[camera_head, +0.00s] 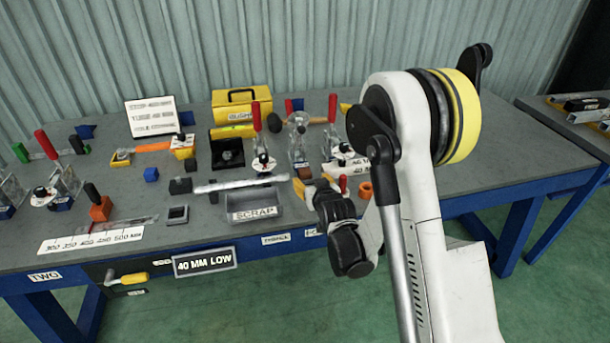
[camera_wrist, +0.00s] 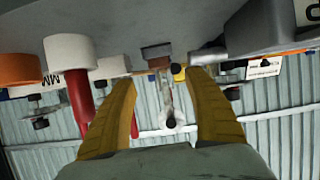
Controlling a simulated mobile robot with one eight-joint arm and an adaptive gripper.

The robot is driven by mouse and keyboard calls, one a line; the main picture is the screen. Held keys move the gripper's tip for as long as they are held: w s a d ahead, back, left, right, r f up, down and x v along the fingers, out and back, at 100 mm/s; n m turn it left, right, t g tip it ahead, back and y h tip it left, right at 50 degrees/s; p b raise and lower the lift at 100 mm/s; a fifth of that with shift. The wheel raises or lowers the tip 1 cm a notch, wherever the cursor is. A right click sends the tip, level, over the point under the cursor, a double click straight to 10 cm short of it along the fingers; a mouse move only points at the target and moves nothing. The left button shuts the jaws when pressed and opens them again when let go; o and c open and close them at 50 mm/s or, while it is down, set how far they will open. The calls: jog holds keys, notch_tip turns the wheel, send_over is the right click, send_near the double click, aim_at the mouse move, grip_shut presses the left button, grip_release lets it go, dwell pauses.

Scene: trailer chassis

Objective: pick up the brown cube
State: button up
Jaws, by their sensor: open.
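The brown cube (camera_head: 305,172) sits on the grey bench top, just right of the scrap tray and partly behind my gripper. In the wrist view, which looks upside down, a small brown block (camera_wrist: 158,62) that appears to be this cube shows ahead, in the gap between the fingertips. My gripper (camera_wrist: 162,80) is open, with its two yellow fingers spread and nothing between them. In the head view my gripper (camera_head: 317,188) is at the bench's front edge, close to the cube; the exact distance is hard to judge.
The grey scrap tray (camera_head: 253,206) stands left of the cube. An orange ring (camera_head: 365,190) and red-handled clamps, one a toggle clamp (camera_head: 260,140), stand nearby on the right and behind. A small blue cube (camera_head: 151,174) lies farther left. The bench's right end is clear.

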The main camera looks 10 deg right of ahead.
aim_at(305, 171)
jog(key=b+x, duration=0.1)
jog(key=x, duration=0.1)
jog(key=shift+w+f, duration=0.2)
jog(key=shift+w, duration=0.05)
jog(key=b+x, duration=0.1)
jog(key=x, duration=0.1)
jog(key=b+x, duration=0.1)
jog(key=x, duration=0.2)
jog(key=shift+w+r+b, duration=0.1)
jog(key=shift+w+b, duration=0.3)
jog(key=shift+w, duration=0.05)
jog(key=shift+c, duration=0.5)
jog(key=c, duration=1.2)
